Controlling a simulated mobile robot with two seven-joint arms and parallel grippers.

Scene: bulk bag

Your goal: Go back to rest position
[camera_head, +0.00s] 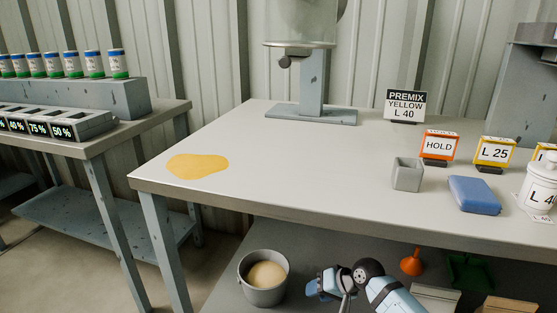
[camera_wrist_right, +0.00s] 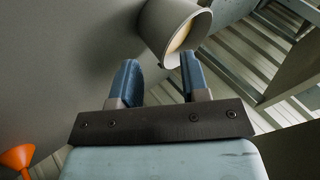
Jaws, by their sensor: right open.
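My right gripper (camera_head: 316,284) is low in the head view, over the shelf under the table, just right of a grey bucket (camera_head: 262,297). In the right wrist view its two blue fingers (camera_wrist_right: 158,72) stand apart with nothing between them. The bucket (camera_wrist_right: 160,26) is ahead of the fingertips there, with a gap, and pale yellow material shows inside it. My left gripper is not in view.
The table (camera_head: 290,185) is above the gripper; its front edge runs across. An orange funnel (camera_head: 412,263) is right of the arm on the shelf.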

